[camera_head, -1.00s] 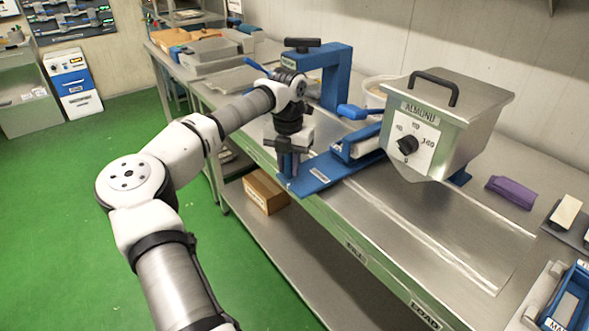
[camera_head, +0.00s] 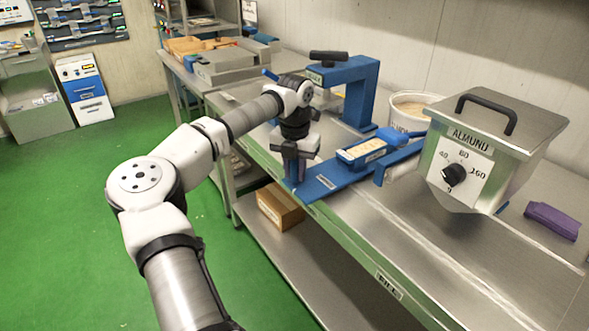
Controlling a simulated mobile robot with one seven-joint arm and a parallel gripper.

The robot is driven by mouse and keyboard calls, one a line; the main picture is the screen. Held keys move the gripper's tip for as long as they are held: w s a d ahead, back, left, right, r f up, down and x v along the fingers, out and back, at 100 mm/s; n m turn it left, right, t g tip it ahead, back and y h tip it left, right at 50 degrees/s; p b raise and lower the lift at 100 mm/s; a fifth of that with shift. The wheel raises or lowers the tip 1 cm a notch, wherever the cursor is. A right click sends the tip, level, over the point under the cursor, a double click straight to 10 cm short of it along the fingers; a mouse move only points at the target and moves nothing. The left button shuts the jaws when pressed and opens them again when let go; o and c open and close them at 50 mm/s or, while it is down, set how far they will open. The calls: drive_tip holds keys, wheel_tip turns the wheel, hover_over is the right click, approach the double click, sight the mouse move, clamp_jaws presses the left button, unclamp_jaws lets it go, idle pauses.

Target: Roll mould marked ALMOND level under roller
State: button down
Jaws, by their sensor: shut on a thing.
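The mould (camera_head: 362,149) is a blue tray with a pale tan filling. It lies on a long blue board (camera_head: 322,186) at the bench's front edge, with a small label on its side that I cannot read. A pale roller (camera_head: 397,163) in a blue holder with a blue handle (camera_head: 391,135) is right of the mould, partly hidden by the kettle. My gripper (camera_head: 296,168) points down, left of the mould, shut on a blue upright piece (camera_head: 298,178) at the board's left end. My fingers hide most of it.
A steel kettle (camera_head: 456,160) with a dial and a label like "ALMUND" stands to the right. Behind are a blue clamp frame (camera_head: 361,92) and a white tub (camera_head: 412,105). A purple block (camera_head: 552,220) lies far right. A cardboard box (camera_head: 280,206) is on the lower shelf.

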drive_tip(key=shift+d, duration=0.1)
drive_tip(key=c, duration=1.2)
unclamp_jaws()
wheel_tip(320, 180, up, 14)
drive_tip(key=b, duration=0.2)
